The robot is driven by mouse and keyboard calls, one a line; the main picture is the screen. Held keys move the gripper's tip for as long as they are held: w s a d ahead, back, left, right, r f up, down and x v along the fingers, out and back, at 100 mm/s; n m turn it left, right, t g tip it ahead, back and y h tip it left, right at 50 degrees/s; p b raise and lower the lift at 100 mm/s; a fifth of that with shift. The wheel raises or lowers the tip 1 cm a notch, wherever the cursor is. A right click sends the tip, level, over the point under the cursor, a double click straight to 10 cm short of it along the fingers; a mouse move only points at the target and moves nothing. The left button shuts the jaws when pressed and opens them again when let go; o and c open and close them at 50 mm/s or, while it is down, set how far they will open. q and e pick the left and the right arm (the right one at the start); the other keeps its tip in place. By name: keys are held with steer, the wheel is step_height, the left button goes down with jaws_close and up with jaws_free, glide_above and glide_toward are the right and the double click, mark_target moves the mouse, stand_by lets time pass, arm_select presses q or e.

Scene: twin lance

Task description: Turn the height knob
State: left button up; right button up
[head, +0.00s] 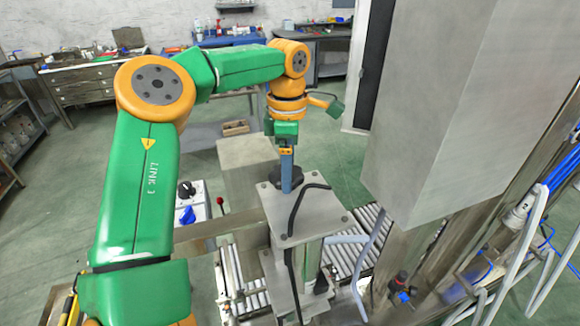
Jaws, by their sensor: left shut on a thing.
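The height knob appears to be the dark round piece (298,178) at the back edge of a grey metal plate (318,213), near the middle of the head view. My left gripper (286,188) reaches down to it from above, with its blue fingers shut on it. The fingers cover the middle of the knob, so its turn angle cannot be read. My right gripper is not in view.
A white control panel (197,236) with a black knob (185,189) and a blue knob (186,215) stands left of the plate. A red-tipped lever (220,201) is beside it. A roller conveyor (349,255) runs below. A large grey housing (450,100) blocks the right.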

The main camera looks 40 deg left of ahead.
arm_select(q)
steer(key=shift+s+f+n, duration=0.1)
steer(key=shift+f+n, duration=0.1)
steer(key=shift+n, duration=0.3)
steer(key=o, duration=1.1)
steer(key=shift+s+a, duration=0.1)
steer(key=shift+a, duration=0.1)
steer(key=shift+a+r, duration=0.1)
steer(key=shift+r, duration=0.1)
step_height(320, 180, up, 7)
steer(key=shift+f, duration=0.1)
steer(key=shift+f, duration=0.1)
